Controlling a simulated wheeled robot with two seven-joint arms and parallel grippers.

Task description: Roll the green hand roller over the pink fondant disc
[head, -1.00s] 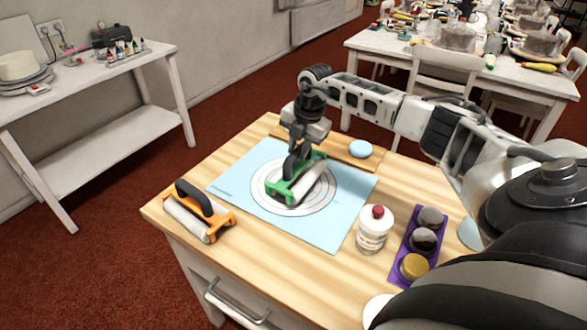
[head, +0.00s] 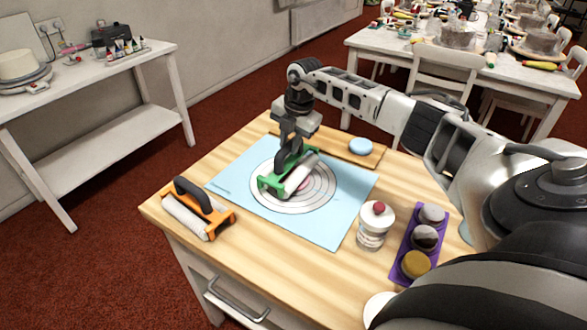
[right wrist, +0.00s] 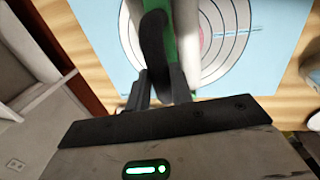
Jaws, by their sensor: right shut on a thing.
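The green hand roller (head: 299,176) rests on the ringed blue mat (head: 345,225), with a white cylinder and a dark handle. My right gripper (head: 287,152) is shut on its handle from above. In the right wrist view the dark handle (right wrist: 155,50) is between the fingers. The pink fondant disc (head: 304,185) shows only as a small patch at the roller's right edge, near the middle of the rings. A pink patch (right wrist: 206,38) also shows beside the roller in the right wrist view. The roller hides the rest. My left gripper is not in view.
An orange hand roller (head: 218,221) lies left of the mat.

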